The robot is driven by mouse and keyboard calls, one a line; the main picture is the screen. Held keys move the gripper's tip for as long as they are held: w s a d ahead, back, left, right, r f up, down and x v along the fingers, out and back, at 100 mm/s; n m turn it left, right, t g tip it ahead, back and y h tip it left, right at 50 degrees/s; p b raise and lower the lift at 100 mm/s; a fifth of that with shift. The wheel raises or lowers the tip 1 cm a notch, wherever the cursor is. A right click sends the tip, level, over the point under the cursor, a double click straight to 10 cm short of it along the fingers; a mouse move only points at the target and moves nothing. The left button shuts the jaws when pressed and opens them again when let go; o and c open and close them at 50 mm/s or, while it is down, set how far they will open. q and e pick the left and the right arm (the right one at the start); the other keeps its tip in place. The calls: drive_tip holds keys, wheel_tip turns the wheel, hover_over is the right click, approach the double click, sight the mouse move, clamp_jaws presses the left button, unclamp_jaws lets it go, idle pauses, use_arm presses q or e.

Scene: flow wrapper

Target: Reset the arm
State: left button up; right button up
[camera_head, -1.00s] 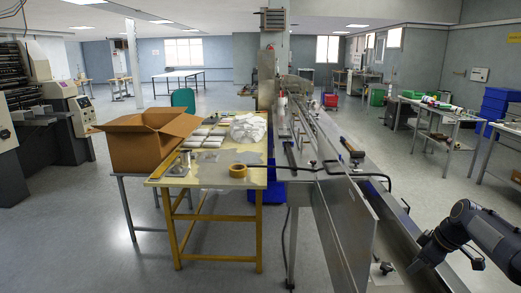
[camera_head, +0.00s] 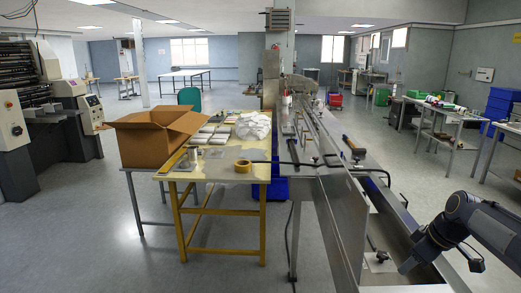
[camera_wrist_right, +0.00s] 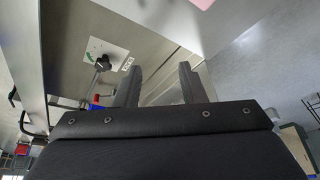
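My right gripper (camera_head: 408,264) is at the lower right of the head view, above the steel trough of the flow wrapper (camera_head: 343,225). In the right wrist view its two fingers (camera_wrist_right: 158,85) stand apart with nothing between them, so it is open and empty. A black knob on a pale plate (camera_wrist_right: 103,62) lies beyond the left finger in that view. My left gripper is not in view.
A yellow-legged table (camera_head: 215,172) holds a tape roll (camera_head: 243,166), white packs (camera_head: 212,134) and white plastic (camera_head: 252,126). An open cardboard box (camera_head: 150,145) stands at its left. Work tables (camera_head: 460,115) line the right. Open floor lies between them and the wrapper.

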drive_tip(key=s+a+r+m, duration=0.2)
drive_tip(key=s+a, duration=0.4)
drive_tip(key=s, duration=0.1)
drive_tip(key=s+a+r+m, duration=0.2)
drive_tip(key=s+a+r, duration=0.1)
drive_tip(key=s+a, duration=0.4)
drive_tip(key=s+a+f+m+t, duration=0.1)
drive_tip(key=s+a+f+m, duration=0.1)
drive_tip(key=s, duration=0.4)
drive_tip(key=s+a+f+m+t+y, duration=0.1)
drive_tip(key=s+a+f+m, duration=0.1)
drive_tip(key=s+a+f, duration=0.2)
drive_tip(key=s+a, duration=0.1)
drive_tip(key=s, duration=0.2)
drive_tip(key=shift+a+p, duration=0.4)
drive_tip(key=shift+o, duration=0.4)
